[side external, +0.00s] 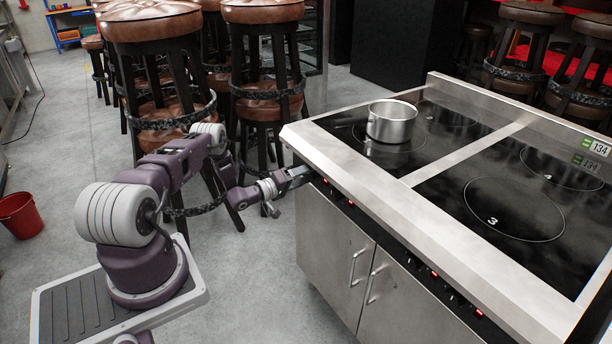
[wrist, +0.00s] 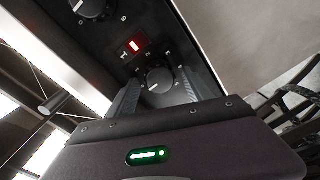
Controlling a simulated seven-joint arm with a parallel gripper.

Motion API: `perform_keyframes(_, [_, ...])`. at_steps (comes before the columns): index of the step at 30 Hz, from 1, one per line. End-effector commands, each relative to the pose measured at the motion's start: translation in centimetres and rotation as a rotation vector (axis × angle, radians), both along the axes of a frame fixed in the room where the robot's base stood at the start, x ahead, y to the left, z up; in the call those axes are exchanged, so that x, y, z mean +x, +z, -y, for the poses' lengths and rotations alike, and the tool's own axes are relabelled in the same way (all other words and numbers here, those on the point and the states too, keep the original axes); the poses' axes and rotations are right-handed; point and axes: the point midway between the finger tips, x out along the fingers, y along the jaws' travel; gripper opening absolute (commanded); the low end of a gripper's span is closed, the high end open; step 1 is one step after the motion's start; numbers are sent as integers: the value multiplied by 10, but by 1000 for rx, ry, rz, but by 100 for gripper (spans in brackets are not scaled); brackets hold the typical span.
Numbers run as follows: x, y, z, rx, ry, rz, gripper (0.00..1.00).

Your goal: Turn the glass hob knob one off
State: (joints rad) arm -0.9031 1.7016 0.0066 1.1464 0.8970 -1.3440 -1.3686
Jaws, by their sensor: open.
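The glass hob (side external: 470,165) has a black top in a steel frame, with its control panel along the front edge. In the wrist view, a round black knob (wrist: 159,79) with a pale pointer line sits on the black panel, beside a mark that looks like "1" and a lit red indicator (wrist: 134,45). My gripper (wrist: 165,92) is open, with one finger on each side of this knob. I cannot tell whether the fingers touch it. In the side view my gripper (side external: 297,177) is at the left end of the front panel and hides this knob.
A second knob (wrist: 91,8) is at the top left of the wrist view. Cabinet doors with handles (side external: 357,265) are below the panel. Leather-topped stools (side external: 262,100) stand close behind my arm. The floor in front is clear.

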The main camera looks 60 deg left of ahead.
Motion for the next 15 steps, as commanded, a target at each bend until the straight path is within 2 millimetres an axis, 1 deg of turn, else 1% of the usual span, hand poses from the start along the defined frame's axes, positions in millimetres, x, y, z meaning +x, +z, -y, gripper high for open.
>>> perform_keyframes(2, [-8, 0, -1, -2, 2, -1, 60])
perform_keyframes(9, [-56, 2, 1, -2, 3, -2, 60])
perform_keyframes(12, [-67, 3, 2, -1, 1, 0, 60])
perform_keyframes(15, [-71, 3, 2, -1, 0, -1, 60])
